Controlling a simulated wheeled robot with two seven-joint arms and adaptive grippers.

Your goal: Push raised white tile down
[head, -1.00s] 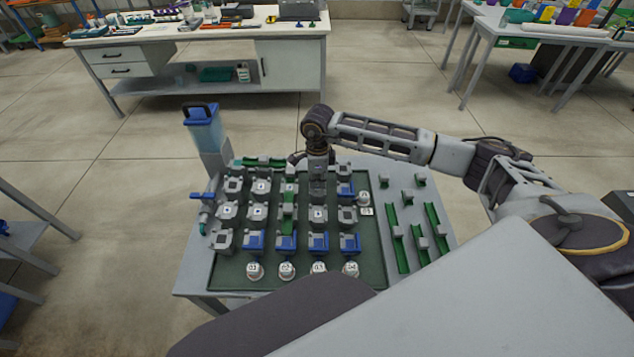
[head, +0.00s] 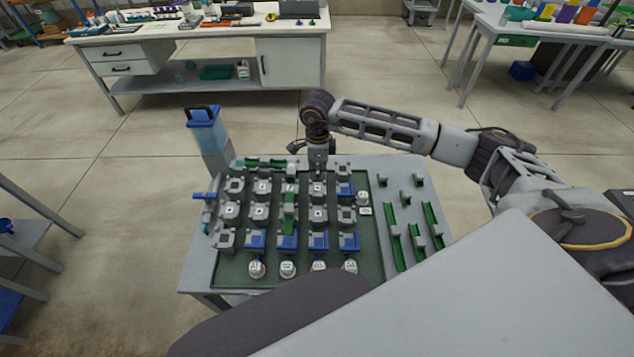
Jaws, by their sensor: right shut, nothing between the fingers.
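Several grey blocks with small white square tiles stand in rows on a green mat (head: 372,262). One white tile (head: 317,188) is on a back-row block just in front of my right gripper (head: 318,172). Other white tiles show on a block to the left (head: 262,187) and on a block in the middle row (head: 318,212). I cannot tell from this distance which tile stands raised. My right gripper is shut and empty, pointing down at the back of the mat. I cannot tell whether it touches a block. My left gripper is out of view.
A blue-topped container (head: 202,117) stands at the table's back left. Blue-topped units (head: 287,239) and round white-topped parts (head: 288,268) line the front. Green channels (head: 434,224) lie on the right. The floor behind the table is clear.

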